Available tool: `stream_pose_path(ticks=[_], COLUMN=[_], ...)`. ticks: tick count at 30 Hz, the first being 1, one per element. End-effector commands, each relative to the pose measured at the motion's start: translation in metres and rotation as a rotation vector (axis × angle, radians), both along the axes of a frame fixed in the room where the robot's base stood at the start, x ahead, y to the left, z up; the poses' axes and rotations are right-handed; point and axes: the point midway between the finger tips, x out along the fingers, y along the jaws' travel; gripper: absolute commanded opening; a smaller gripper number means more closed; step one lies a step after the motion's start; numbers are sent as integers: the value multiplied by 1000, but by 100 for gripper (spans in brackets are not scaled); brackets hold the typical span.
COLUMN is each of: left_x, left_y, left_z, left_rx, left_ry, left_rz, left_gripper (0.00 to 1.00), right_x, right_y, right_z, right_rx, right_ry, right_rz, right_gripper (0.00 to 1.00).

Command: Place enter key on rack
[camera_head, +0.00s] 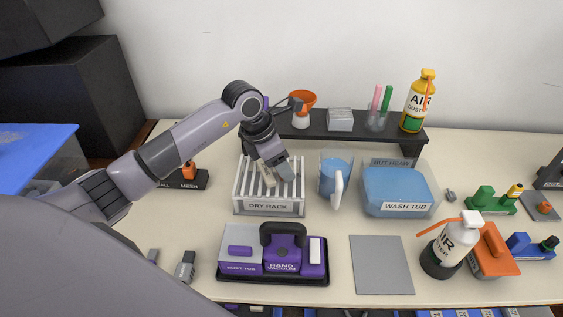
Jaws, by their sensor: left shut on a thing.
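The white slatted dry rack (270,207) stands on the table left of centre, with its label on the front. My left gripper (277,173) reaches down over the rack's slats from the upper left. It is shut on a small pale piece, which I take to be the enter key (267,177). The key is partly hidden by the fingers, and it is at or just above the slats; I cannot tell whether it touches them. My right gripper is not in view.
A pitcher of blue liquid (335,177) and the wash tub (399,189) stand right of the rack. A dark shelf (340,129) is behind. The hand vacuum (284,249) is in front. A grey mat (381,265) lies clear. Air dusters stand at the right and on the shelf.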

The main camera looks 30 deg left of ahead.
Motion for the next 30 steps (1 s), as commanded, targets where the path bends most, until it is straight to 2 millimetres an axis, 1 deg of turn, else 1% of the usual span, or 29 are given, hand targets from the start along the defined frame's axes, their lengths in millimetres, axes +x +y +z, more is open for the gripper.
stream_pose_path(ticks=[4, 7, 8, 9, 10, 18, 22, 26, 30], left_x=[0, 0, 0, 0, 0, 0, 0, -5, -14], left_y=[0, 0, 0, 0, 0, 0, 0, 6, 14], left_z=[0, -3, -3, -2, -2, -2, 4, 22, 51], left_rx=[0, 1, 1, 0, 0, 0, 0, 2, 2], left_ry=[-1, -1, -1, -2, 0, 0, -2, -5, -6], left_rz=[-1, -1, -1, -1, -1, -1, -1, -1, -1], left_gripper=[24, 24, 55, 68, 77, 77, 77, 77, 77], right_x=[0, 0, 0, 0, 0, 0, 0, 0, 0], right_y=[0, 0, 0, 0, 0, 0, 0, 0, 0], right_z=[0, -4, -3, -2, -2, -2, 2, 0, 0], right_rx=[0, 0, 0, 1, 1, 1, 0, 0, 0], right_ry=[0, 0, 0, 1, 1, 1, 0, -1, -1], right_rz=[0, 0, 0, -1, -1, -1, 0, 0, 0], right_gripper=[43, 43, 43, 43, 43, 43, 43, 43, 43])
